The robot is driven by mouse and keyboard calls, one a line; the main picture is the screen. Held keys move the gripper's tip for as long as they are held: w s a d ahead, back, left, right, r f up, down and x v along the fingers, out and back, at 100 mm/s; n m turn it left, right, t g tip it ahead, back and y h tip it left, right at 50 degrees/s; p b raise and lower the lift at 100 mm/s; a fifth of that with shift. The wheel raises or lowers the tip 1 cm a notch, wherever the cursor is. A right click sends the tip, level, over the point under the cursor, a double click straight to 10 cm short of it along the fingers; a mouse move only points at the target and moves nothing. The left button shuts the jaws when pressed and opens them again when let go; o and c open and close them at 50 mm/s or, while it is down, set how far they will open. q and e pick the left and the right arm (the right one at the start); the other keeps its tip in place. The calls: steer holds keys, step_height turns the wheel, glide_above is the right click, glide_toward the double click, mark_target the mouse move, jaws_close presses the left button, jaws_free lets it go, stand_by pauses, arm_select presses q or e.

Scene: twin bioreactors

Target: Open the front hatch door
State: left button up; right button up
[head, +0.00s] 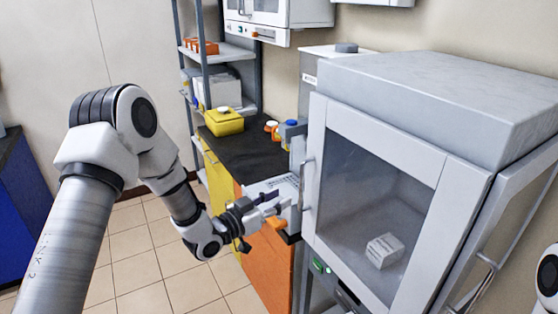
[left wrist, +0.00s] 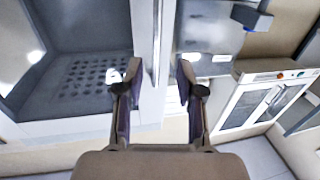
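The front hatch door (head: 372,205) is a white-framed clear panel on the front of a grey-white cabinet, and it looks closed. Its upright handle (head: 307,186) is on the left edge of the frame. My left gripper (head: 281,201) is just left of the handle, pointing at it. In the left wrist view the gripper (left wrist: 158,74) is open, with the handle bar (left wrist: 156,45) between the two fingers. I cannot tell whether either finger touches it. My right gripper is not in view.
A white box (head: 384,250) is inside the cabinet behind the panel. Left of the cabinet stands a dark-topped bench (head: 243,152) with orange and yellow fronts and a yellow box (head: 224,121). A shelf rack (head: 226,52) stands behind. The tiled floor (head: 150,245) at left is clear.

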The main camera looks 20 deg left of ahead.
mark_target(300, 186)
arm_select(q)
steer(key=p+x, duration=0.1)
steer(key=x, duration=0.3)
steer(key=p+x, duration=0.1)
steer(key=x, duration=0.3)
steer(key=shift+r, duration=0.2)
steer(key=shift+d, duration=0.15)
steer(key=shift+d+r, duration=0.1)
jaws_close()
